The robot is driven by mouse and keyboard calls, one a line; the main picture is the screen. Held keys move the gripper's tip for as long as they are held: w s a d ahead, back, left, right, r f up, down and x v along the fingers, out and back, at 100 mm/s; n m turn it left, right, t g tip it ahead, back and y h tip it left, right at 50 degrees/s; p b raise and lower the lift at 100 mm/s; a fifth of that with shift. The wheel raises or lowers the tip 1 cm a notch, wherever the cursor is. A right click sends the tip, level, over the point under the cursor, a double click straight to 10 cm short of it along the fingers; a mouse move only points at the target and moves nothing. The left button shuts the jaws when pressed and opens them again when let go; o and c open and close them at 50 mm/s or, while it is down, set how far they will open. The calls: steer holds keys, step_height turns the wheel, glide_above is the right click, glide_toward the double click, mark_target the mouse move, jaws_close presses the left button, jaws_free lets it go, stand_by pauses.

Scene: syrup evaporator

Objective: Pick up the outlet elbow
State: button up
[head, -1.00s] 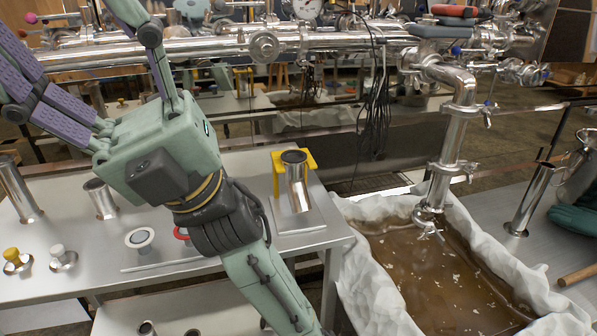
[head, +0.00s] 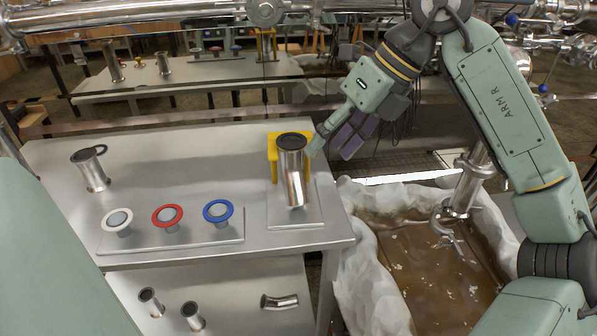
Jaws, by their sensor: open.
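A shiny steel elbow (head: 291,172) with a dark ring at its top end leans upright in a yellow stand on the right side of the steel table. I take it to be the outlet elbow. My gripper (head: 328,148) comes from the upper right, its fingers pointing down and left, just right of the elbow's top. It is open and empty. One fingertip shows very close to the elbow's upper edge; I cannot tell whether it touches. The far side of the elbow and much of the yellow stand (head: 273,144) are hidden behind the pipe.
White, red (head: 167,215) and blue ringed parts stand on a plate at the table's front. Another short pipe (head: 90,170) stands at left. A cloth-lined basin (head: 372,268) of brown liquid is right of the table.

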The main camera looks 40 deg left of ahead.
mark_target(302, 179)
steer(key=x, duration=0.4)
steer(key=shift+s+p, duration=0.25)
steer(key=shift+p, duration=0.05)
steer(key=shift+s+p+x, duration=0.15)
steer(key=shift+p+x, duration=0.25)
steer(key=shift+x, duration=0.95)
steer(key=shift+s+p+x, duration=0.1)
steer(key=shift+p+x, duration=0.25)
steer(key=shift+x, duration=1)
steer(key=shift+d, duration=0.15)
steer(key=shift+c, duration=0.3)
jaws_close()
steer(key=shift+r+b, duration=0.25)
steer(key=shift+b, duration=0.2)
